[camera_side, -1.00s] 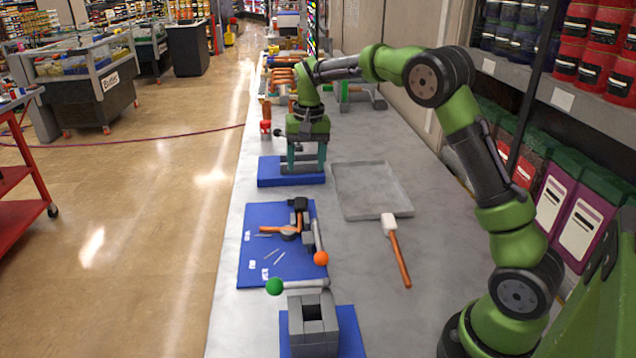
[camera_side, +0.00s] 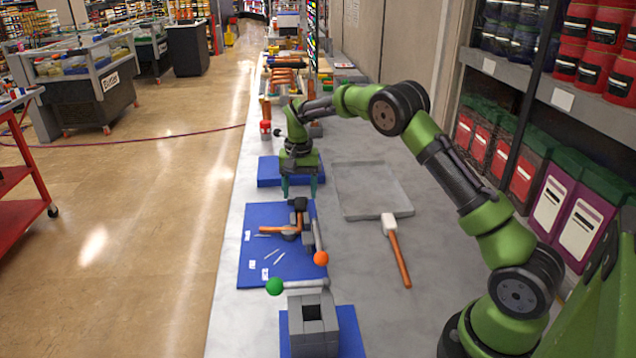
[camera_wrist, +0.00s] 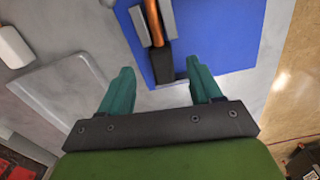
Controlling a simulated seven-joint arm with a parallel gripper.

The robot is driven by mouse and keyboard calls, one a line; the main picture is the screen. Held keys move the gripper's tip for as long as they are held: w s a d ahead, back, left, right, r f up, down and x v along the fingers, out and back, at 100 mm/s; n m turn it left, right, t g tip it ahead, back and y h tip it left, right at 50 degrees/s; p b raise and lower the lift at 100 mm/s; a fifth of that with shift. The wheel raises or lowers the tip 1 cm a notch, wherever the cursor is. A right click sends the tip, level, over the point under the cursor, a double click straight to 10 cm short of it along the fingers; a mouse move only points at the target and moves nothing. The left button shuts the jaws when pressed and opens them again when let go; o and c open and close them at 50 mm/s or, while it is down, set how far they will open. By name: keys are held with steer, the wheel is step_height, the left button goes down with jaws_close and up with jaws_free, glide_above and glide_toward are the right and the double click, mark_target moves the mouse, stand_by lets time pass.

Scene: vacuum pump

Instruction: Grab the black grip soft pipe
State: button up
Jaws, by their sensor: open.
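The soft pipe is orange with a black grip (camera_side: 299,204) and lies on the blue mat (camera_side: 250,222) in the side view. The wrist view shows the black grip (camera_wrist: 160,66) at the mat's edge, with the orange part (camera_wrist: 153,22) running up between grey pieces. My gripper (camera_side: 299,192) is just behind the black grip in the side view, pointing down. In the wrist view my gripper (camera_wrist: 162,82) has its two teal fingers wide apart, with the black grip beyond and between them. Nothing is held. Their exact height gap cannot be told.
A grey tray (camera_side: 346,200) lies to the right, with a white-headed mallet (camera_side: 389,225) in front of it. A blue block (camera_side: 268,172) is behind my gripper.

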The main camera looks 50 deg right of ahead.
mark_target(300, 204)
steer(key=shift+w+d+f, duration=0.1)
steer(key=shift+f, duration=1.35)
steer(key=shift+w+d+f, duration=0.1)
steer(key=shift+f, duration=1.35)
jaws_close()
steer(key=shift+r, duration=0.1)
